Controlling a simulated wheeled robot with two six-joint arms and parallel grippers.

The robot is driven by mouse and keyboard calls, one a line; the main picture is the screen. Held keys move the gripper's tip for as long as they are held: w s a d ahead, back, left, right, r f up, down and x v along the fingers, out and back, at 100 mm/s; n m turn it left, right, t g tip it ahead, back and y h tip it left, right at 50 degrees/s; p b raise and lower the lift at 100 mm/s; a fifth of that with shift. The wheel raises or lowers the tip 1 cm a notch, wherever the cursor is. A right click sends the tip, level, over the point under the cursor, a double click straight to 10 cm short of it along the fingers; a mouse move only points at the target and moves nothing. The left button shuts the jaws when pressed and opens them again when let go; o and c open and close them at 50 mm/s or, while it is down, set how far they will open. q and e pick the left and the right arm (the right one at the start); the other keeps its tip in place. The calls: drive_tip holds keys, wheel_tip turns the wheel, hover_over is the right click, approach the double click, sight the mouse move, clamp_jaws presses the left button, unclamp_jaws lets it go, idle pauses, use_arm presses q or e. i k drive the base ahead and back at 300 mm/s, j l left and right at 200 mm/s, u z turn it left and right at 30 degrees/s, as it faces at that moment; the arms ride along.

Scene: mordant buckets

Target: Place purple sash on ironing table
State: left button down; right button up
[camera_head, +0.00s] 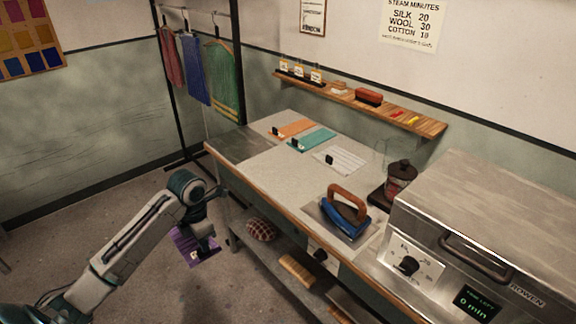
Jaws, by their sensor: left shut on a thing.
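The purple sash (200,250) hangs below my left gripper (207,238) in the head view, over the floor in front of the ironing table. My left gripper is shut on the sash, and the wrist hides part of it. The ironing table (262,172) has a pale top and stands to the right of the gripper, with its front edge apart from the sash. My right gripper does not show.
Orange (292,128), teal (312,139) and white (340,159) cloths lie on the table. A blue iron (345,216) and a steel machine (490,235) stand farther right. Garments hang on a rack (237,60) at the back. A checked cushion (261,229) sits on the lower shelf.

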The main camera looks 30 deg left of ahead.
sight(282, 173)
drive_tip(key=i, duration=1.15)
